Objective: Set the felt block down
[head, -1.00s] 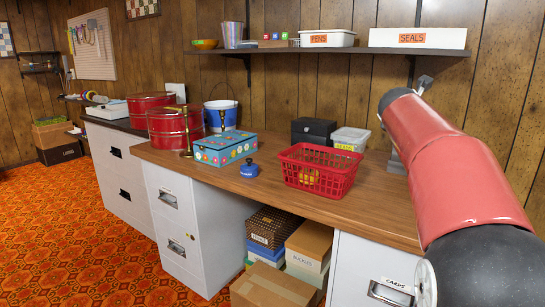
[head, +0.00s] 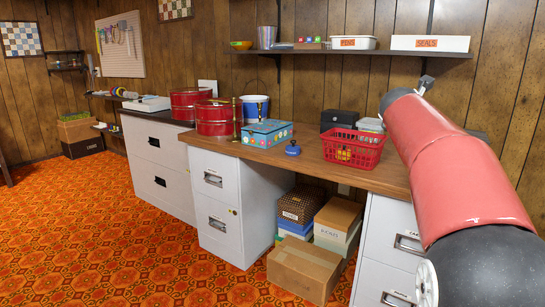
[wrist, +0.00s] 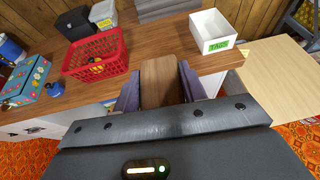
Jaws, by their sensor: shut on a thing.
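In the wrist view my gripper (wrist: 160,88) is shut on a brown, wood-grained block (wrist: 163,82), which I take to be the felt block. Its sides lie between the two dark purple-grey fingers. Its lower end is hidden behind the gripper body. The block shows in front of the brown worktop (wrist: 135,45) edge; I cannot tell its height or whether it touches anything. In the head view my red arm crosses the right side, and the gripper and block are hidden.
A pale wooden surface (wrist: 275,75) is at right. Cardboard boxes (head: 305,270) stand on the floor.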

